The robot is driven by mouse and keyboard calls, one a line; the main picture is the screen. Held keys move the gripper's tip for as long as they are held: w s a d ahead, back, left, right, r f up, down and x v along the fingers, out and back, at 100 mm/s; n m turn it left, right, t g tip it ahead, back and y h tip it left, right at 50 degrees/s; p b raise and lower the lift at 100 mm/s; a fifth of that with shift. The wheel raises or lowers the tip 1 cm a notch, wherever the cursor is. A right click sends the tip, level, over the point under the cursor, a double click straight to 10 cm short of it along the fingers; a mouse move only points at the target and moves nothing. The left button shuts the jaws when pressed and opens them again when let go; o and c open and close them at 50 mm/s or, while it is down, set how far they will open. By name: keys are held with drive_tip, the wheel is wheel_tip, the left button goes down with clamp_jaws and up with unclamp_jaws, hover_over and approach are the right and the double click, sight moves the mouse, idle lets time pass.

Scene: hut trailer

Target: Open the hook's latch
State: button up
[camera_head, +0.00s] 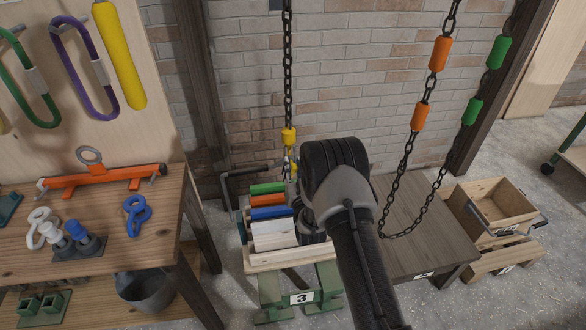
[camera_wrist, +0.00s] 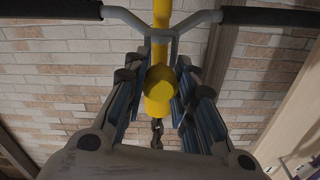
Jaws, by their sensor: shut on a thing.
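A chain (camera_head: 287,70) hangs in front of the brick wall with a yellow sleeve (camera_head: 288,136) near its lower end. Just below, the hook (camera_head: 293,166) shows only in part; my arm and gripper hide much of that area. In the wrist view my gripper (camera_wrist: 160,85) has its fingers on both sides of a yellow rounded piece (camera_wrist: 158,98) and is shut on it. Dark chain links (camera_wrist: 157,132) run from this piece. A yellow shaft (camera_wrist: 162,14) continues at the top. The latch cannot be made out in either view.
A crate with coloured slats (camera_head: 268,213) stands on a green stand (camera_head: 300,292) beside my arm. A workbench (camera_head: 110,245) with an orange bar (camera_head: 105,180) is at left. A low table (camera_head: 425,235) and wooden boxes (camera_head: 500,205) are at right. Chains with orange sleeves (camera_head: 439,54) hang nearby.

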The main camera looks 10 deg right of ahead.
clamp_jaws()
drive_tip(key=shift+r, duration=0.1)
